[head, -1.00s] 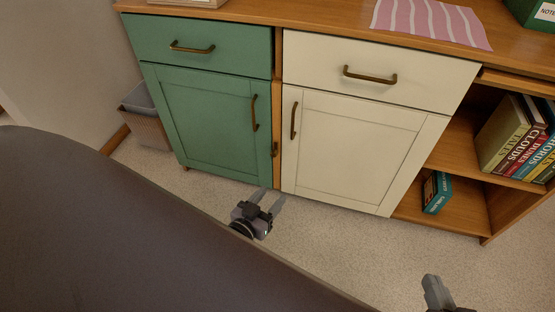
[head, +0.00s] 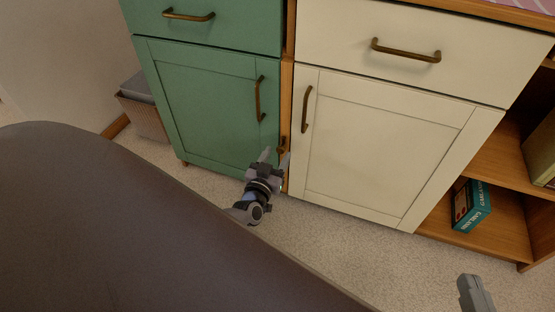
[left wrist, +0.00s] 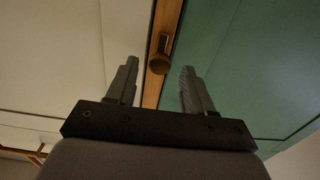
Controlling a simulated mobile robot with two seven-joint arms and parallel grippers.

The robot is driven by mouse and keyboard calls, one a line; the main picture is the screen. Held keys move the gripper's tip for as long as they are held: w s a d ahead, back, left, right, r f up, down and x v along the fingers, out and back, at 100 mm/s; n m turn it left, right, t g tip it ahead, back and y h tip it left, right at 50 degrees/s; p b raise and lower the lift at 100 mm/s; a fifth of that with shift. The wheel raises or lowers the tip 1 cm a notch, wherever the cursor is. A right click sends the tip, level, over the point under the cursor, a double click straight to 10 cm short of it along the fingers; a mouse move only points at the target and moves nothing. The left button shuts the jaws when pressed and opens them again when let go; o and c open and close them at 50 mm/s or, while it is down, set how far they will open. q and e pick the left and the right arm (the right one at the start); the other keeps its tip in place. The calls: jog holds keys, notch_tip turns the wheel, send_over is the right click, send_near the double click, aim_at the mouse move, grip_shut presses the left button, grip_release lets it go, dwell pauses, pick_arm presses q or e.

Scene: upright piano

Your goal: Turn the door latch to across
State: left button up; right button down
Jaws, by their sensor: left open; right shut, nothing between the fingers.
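The small brown door latch (head: 282,145) sits on the wooden strip between the green door (head: 205,110) and the white door (head: 380,145). In the left wrist view the latch (left wrist: 160,62) shows a rounded knob end and appears to lie along the strip, not across it. My left gripper (head: 275,158) is open and empty just below the latch. In the left wrist view its two fingers (left wrist: 159,68) stand apart on either side of the latch, which appears just beyond them. My right gripper (head: 475,292) is shut and empty at the lower right, away from the cabinet.
A bar handle (head: 260,98) on the green door and another handle (head: 306,108) on the white door stand out near the latch. Both doors are closed. A teal box (head: 471,204) lies on the low shelf at the right. The carpet in front is clear.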

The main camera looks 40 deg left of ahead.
pick_arm(q)
jog(key=shift+w+a, duration=0.1)
jog(key=shift+w, duration=0.45)
jog(key=shift+c, duration=0.3)
grip_shut()
